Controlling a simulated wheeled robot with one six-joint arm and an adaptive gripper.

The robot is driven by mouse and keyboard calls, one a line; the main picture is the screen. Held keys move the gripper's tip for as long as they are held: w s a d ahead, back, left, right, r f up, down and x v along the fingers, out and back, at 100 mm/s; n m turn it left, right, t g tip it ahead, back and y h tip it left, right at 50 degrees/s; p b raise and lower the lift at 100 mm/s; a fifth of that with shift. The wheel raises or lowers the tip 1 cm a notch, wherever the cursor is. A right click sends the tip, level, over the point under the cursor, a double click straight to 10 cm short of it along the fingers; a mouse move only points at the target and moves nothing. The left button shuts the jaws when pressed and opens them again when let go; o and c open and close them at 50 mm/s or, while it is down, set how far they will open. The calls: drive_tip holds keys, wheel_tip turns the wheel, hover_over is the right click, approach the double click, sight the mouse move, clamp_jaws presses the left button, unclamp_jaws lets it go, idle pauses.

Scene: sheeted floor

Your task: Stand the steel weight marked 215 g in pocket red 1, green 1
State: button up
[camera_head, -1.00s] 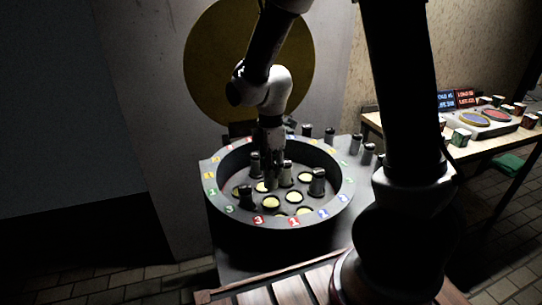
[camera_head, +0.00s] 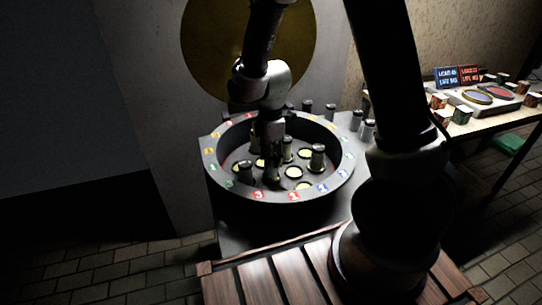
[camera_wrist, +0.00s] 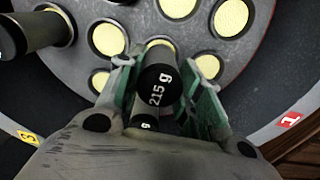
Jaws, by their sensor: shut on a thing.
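My gripper (camera_wrist: 168,80) is shut on the steel weight marked 215 g (camera_wrist: 160,92), a dark cylinder whose marked black end faces the wrist camera. In the head view my gripper (camera_head: 272,178) points down inside the round grey tray (camera_head: 214,172), over its front middle part. The tray's round pockets have pale yellow floors. Empty pockets (camera_wrist: 231,18) lie just beyond the held weight in the wrist view. Its lower end is hidden, so I cannot tell whether it is inside a pocket. Coloured number tags line the rim, including a red 1 (camera_head: 294,196) and red 3 (camera_head: 259,195) at the front.
Other weights stand in the tray, including one at right (camera_head: 317,158) and one at front left (camera_head: 245,172). Several more (camera_head: 356,121) stand outside its rim.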

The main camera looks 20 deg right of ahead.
drive_tip(key=shift+f, duration=0.6)
idle(0.4)
drive_tip(key=o, duration=1.2)
